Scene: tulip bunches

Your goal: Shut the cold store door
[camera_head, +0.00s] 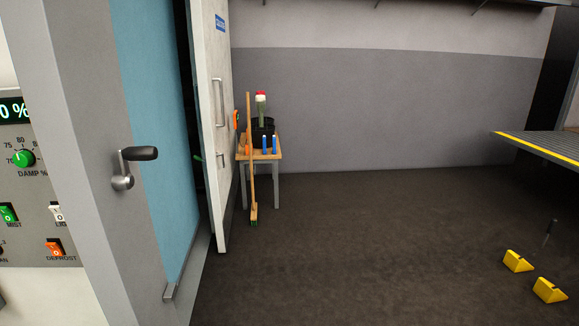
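The cold store door (209,130) is a tall off-white panel, seen nearly edge-on left of centre. It stands ajar, with a dark gap (189,100) between it and the blue panel (155,130) to its left. A vertical bar handle (218,102) and a small blue sign (220,23) are on its face. A lever with a black grip (139,154) sits on the grey frame (90,150) at left. Neither of my grippers is in view.
A control panel (35,215) with switches is at far left. A small wooden table (264,152) with blue bottles, a dark container and a leaning broom (250,180) stands just beyond the door. Yellow wedges (517,261) lie at lower right. The middle floor is clear.

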